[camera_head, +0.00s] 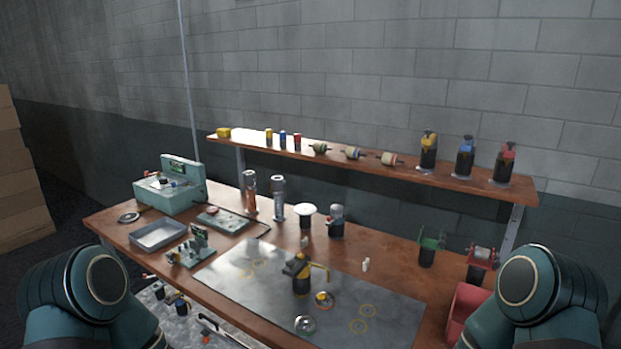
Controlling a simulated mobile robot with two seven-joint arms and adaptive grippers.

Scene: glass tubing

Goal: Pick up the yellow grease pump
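A yellow-topped black pump bottle (428,152) stands upright on the right part of the raised wooden shelf, left of similar blue-topped (465,157) and red-topped (503,164) bottles. Another yellow and black device (301,273) with a yellow side arm stands on the grey mat on the table. I cannot tell for sure which of the two yellow items is the grease pump. Neither is being touched. My two arms show at the lower left and lower right corners, with no gripper fingers visible.
The wooden table (390,258) holds a grey mat (232,268), a green machine (170,186), a grey tray (158,235) and several fixtures. A green stand (430,246) and a red reel (481,262) are at right. Small parts line the shelf (335,160). Boxes (22,185) stand far left.

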